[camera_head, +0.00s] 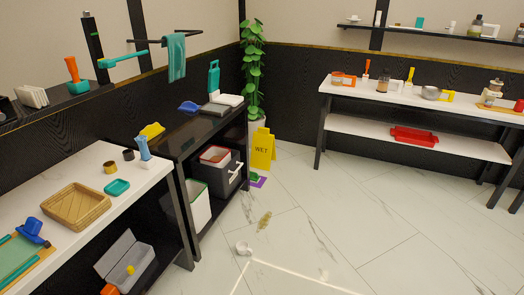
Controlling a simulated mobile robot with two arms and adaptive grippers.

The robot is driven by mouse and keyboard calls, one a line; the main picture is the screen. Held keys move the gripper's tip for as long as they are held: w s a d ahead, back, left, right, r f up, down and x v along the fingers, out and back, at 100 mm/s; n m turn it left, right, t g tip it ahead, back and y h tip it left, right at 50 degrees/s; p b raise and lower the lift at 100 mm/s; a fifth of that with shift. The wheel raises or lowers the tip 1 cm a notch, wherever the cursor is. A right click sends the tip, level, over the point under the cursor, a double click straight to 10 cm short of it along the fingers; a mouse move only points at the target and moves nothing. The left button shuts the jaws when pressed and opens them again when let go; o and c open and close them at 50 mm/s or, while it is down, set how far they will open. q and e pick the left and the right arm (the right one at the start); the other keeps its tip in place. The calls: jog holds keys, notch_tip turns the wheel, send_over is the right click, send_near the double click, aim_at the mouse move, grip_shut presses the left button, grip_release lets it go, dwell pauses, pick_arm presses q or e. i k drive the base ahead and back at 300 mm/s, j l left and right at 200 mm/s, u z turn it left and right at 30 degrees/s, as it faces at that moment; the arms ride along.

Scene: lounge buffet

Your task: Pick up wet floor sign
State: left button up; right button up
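A yellow wet floor sign (262,149) with dark lettering reading "WET" stands upright on the floor near the far corner. It is just right of the black-topped table's far end and in front of a green leafy plant. Its lower left part is close to a small purple item on the floor. Neither of my grippers shows in the head view, so whether they are open or shut is not visible.
A black-topped table (187,126) and a white counter (98,221) line the left. A long white shelf table (430,102) stands along the right wall.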

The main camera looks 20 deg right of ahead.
aim_at(263, 152)
jog(key=i+l+z, duration=0.85)
jog(key=i, duration=0.15)
jog(key=i+l+z, duration=0.15)
jog(key=i+z, duration=0.25)
jog(key=i, duration=0.15)
jog(key=i+z, duration=0.4)
jog(key=i, duration=0.15)
jog(key=i+j+u, duration=0.1)
jog(key=i+u, duration=0.15)
jog(key=i, duration=0.2)
jog(key=i+u, duration=0.2)
jog(key=i, duration=0.3)
jog(key=i+l+u, duration=0.1)
jog(key=i+u, duration=0.15)
jog(key=i, duration=0.2)
jog(key=i+l+u, duration=0.25)
jog(key=i, duration=0.2)
jog(key=i+l+u, duration=0.25)
jog(key=i, duration=0.2)
